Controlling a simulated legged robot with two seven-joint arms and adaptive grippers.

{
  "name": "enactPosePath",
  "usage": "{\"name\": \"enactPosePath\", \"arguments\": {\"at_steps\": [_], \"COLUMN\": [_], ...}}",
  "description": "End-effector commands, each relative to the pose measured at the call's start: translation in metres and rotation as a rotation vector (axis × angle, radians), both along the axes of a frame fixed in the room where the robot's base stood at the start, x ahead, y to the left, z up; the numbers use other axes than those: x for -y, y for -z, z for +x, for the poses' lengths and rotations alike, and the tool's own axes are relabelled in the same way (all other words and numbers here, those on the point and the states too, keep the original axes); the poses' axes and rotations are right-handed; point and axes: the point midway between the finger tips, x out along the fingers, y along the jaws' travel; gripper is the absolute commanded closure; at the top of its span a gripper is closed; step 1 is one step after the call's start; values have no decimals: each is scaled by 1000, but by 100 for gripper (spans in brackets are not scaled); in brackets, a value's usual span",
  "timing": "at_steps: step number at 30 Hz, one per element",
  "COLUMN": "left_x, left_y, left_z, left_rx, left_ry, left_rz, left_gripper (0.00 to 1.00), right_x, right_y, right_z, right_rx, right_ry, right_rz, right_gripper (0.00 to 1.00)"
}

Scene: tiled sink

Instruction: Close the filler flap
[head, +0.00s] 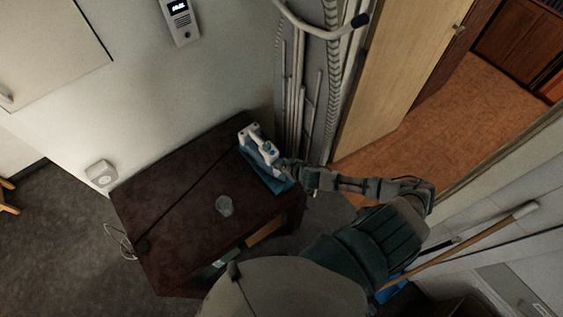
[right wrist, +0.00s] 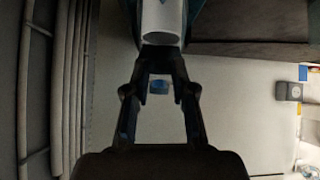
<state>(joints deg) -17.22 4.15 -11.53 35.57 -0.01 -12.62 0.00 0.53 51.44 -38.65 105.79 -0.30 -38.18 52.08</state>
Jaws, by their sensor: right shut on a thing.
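A white and blue appliance, which looks like a steam iron (head: 262,150), is on a blue base (head: 276,184) at the far right corner of the dark table. My right gripper (head: 284,167) is at the appliance's near right end. In the right wrist view, my right gripper (right wrist: 161,52) has its fingertips together at the rounded end of a white part (right wrist: 162,20) of the appliance. It is shut on this part. I cannot make out the filler flap; the fingers and small size hide the detail. My left gripper is not in view.
The dark table (head: 180,195) also holds a clear glass (head: 224,206) and a thin dark cord. Grey pipes (head: 297,90) stand close behind the appliance. An open wooden door (head: 395,75) is on the right. The table's left part is mostly clear.

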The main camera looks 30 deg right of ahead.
Motion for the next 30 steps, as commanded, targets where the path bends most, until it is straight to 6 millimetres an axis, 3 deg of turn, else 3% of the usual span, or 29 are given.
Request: {"name": "enactPosePath", "arguments": {"at_steps": [1, 9, 14, 18, 23, 30], "left_x": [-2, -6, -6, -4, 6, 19], "left_y": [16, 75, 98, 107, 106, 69], "left_z": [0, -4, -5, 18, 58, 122], "left_rx": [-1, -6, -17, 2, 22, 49], "left_ry": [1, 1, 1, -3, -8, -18], "left_rz": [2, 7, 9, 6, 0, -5], "left_gripper": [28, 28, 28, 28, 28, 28], "right_x": [-4, -5, -4, -3, -2, -1], "right_y": [15, 33, 35, 39, 44, 51], "right_z": [-6, -15, -16, -17, -18, -19], "right_rx": [39, 288, 384, 449, 520, 614], "right_ry": [-2, -1, -2, -3, -3, -3], "right_rz": [16, 43, 47, 51, 57, 62], "right_gripper": [100, 100, 100, 100, 100, 100]}}
